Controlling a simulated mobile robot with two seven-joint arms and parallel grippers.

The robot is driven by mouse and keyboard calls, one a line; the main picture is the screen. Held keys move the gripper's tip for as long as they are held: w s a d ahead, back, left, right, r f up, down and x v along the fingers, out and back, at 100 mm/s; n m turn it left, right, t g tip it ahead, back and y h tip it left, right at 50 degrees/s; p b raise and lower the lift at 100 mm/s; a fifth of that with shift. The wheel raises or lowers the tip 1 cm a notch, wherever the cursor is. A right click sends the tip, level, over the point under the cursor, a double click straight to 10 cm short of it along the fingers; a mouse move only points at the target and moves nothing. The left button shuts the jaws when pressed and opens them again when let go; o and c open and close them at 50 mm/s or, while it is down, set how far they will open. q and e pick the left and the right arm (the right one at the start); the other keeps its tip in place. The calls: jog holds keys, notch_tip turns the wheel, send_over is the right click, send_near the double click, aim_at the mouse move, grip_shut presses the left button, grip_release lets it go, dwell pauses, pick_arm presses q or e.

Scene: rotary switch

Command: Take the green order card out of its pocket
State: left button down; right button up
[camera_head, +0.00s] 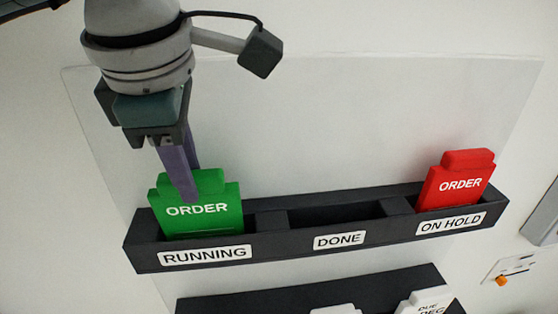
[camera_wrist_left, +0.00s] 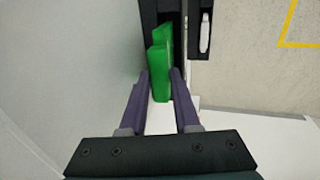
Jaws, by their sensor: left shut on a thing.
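The green order card (camera_head: 205,215) stands in the pocket labelled RUNNING, at the left end of the dark rack (camera_head: 265,243). Its lower part is hidden behind the rack's front wall. My left gripper (camera_head: 188,183) reaches down from above and is shut on the card's upper tab. In the left wrist view the green card (camera_wrist_left: 159,65) shows edge-on between the two purple fingers of the left gripper (camera_wrist_left: 161,77). My right gripper is not in view.
A red order card (camera_head: 458,185) stands in the ON HOLD pocket at the right. The DONE pocket (camera_head: 340,212) in the middle is empty. A lower dark rack (camera_head: 265,300) holds white cards. A clear panel (camera_head: 330,110) stands behind the rack.

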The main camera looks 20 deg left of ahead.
pick_arm(q)
jog(key=shift+r+p, duration=1.55)
jog(key=shift+r, duration=1.6)
jog(key=s+d, duration=0.3)
jog(key=s, duration=0.3)
jog(key=shift+d, duration=0.3)
jog(key=shift+f+b, duration=0.1)
jog(key=shift+b, duration=0.2)
